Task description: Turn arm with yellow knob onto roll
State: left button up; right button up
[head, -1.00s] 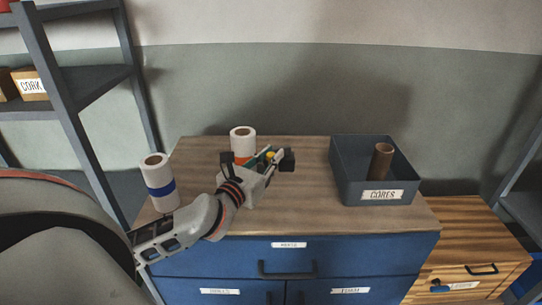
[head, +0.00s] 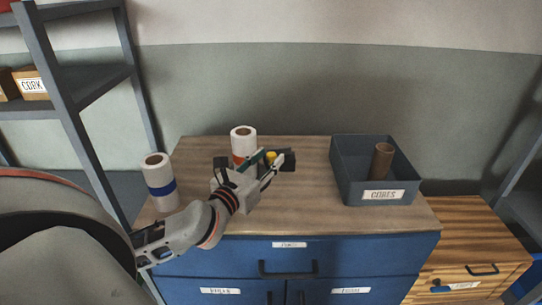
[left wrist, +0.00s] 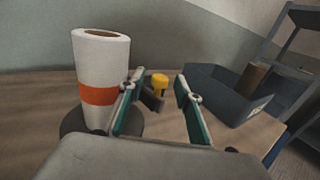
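A white roll with an orange band (head: 243,143) stands upright at the back of the cabinet top. In the left wrist view this roll (left wrist: 102,65) stands on a dark round base at the left. The yellow knob (head: 271,156) is just right of the roll, apart from it. My left gripper (head: 266,165) is open in front of the knob. Its green-padded fingers (left wrist: 160,100) are spread, with the knob showing between them and nothing gripped. My right gripper is not in view.
A white roll with a blue band (head: 160,184) stands at the left of the cabinet top (head: 300,205). A grey bin labelled CORES (head: 345,185) holds a brown tube (head: 382,160) at the right. The top between gripper and bin is clear.

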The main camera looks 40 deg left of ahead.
pick_arm(q)
jog(key=shift+s+d, duration=0.15)
jog(key=shift+s, duration=1.15)
jog(key=shift+s+d, duration=0.1)
jog(key=shift+s, duration=1.2)
